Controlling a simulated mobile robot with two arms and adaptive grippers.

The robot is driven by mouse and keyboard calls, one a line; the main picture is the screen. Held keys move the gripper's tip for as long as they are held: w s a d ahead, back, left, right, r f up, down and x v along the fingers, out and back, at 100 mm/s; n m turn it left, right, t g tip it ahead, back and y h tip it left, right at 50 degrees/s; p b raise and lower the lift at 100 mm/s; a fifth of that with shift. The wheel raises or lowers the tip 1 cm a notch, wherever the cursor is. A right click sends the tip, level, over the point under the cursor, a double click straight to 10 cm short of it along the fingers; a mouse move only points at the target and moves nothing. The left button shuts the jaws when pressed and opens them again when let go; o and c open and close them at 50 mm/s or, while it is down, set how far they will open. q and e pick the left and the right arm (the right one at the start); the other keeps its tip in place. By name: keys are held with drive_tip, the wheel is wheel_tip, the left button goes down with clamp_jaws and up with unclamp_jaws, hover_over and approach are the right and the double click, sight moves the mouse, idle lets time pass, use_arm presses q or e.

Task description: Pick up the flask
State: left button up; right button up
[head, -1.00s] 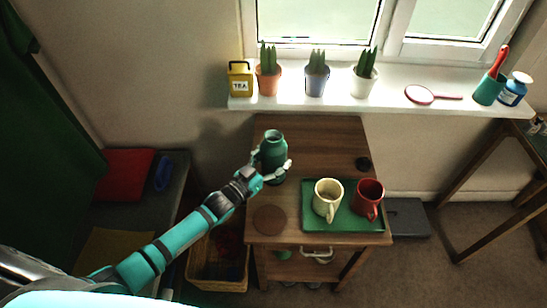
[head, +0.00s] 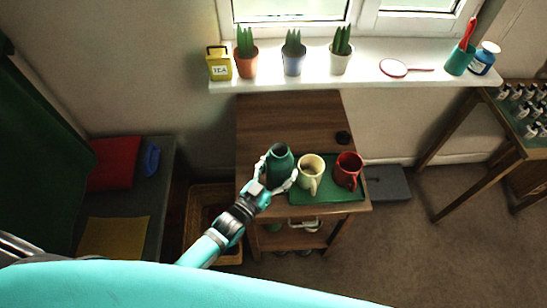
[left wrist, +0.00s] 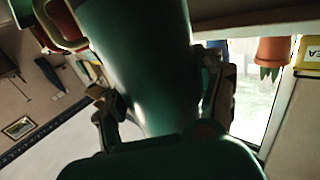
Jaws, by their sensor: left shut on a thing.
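In the left wrist view the flask (left wrist: 145,60) fills the middle between the two fingers (left wrist: 165,100). My right gripper is not in view.
A green tray (head: 325,195) holds a cream mug (head: 311,173) and a red mug (head: 348,169), close right of the flask. Potted plants line the windowsill (head: 360,72).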

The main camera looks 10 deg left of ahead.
use_arm(q)
drive_tip(key=shift+s+d+r+p, duration=0.25)
drive_tip(key=shift+s+d+p, duration=0.1)
drive_tip(key=shift+s+d, duration=0.65)
idle(0.9)
